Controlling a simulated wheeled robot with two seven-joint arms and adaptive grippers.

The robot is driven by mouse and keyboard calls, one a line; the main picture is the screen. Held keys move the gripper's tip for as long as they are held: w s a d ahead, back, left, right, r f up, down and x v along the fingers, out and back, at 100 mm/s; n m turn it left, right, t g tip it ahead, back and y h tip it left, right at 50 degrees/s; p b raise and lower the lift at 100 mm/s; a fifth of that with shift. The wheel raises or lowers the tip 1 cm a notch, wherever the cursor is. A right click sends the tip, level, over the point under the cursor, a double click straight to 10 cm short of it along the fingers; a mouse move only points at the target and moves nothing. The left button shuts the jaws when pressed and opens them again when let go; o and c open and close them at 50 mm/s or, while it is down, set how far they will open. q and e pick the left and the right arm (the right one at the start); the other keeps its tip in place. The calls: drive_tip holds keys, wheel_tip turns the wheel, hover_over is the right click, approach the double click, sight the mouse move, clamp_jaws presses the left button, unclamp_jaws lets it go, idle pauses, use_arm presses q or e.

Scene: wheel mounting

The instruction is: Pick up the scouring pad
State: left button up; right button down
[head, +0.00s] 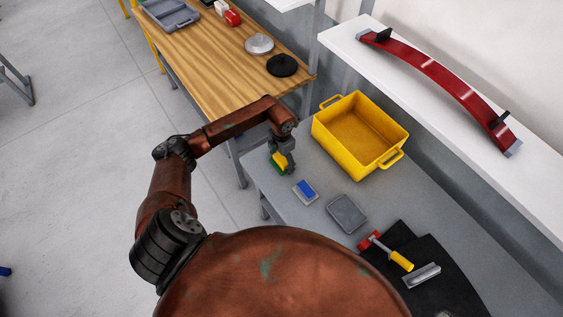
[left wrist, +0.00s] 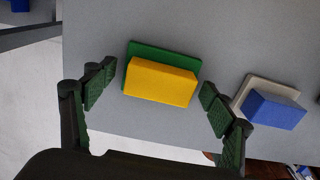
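The scouring pad, a yellow block on a green base (head: 279,162), lies near the left end of the grey table (head: 270,207). In the left wrist view the scouring pad (left wrist: 160,82) sits between the fingers, a little beyond the fingertips in the picture. My left gripper (left wrist: 158,92) is open, one finger to each side, with visible gaps to the pad. In the head view my left gripper (head: 284,157) is over the pad and hides part of it. My right gripper is not in view.
A blue-and-white block (head: 306,191) lies close to the pad; it also shows in the left wrist view (left wrist: 270,108). A grey tray (head: 347,213) lies further right. A yellow crate (head: 350,165) stands behind. A red-and-yellow hammer (head: 399,259) lies on a black mat (head: 440,270).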

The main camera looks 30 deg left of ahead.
sight(281, 159)
use_arm(q)
drive_tip(key=shift+s+f, duration=0.1)
drive_tip(key=shift+s, duration=0.05)
drive_tip(key=c, duration=1.2)
drive_tip(key=shift+c, duration=0.2)
drive_tip(key=shift+a+r, duration=0.1)
drive_tip(key=shift+r, duration=0.35)
wheel_tip(281, 159, up, 3)
drive_tip(key=shift+f, duration=0.15)
drive_tip(key=s+d+r, duration=0.6)
drive_tip(key=s+r, duration=0.3)
drive_tip(key=s, duration=0.3)
drive_tip(key=shift+s+r, duration=0.3)
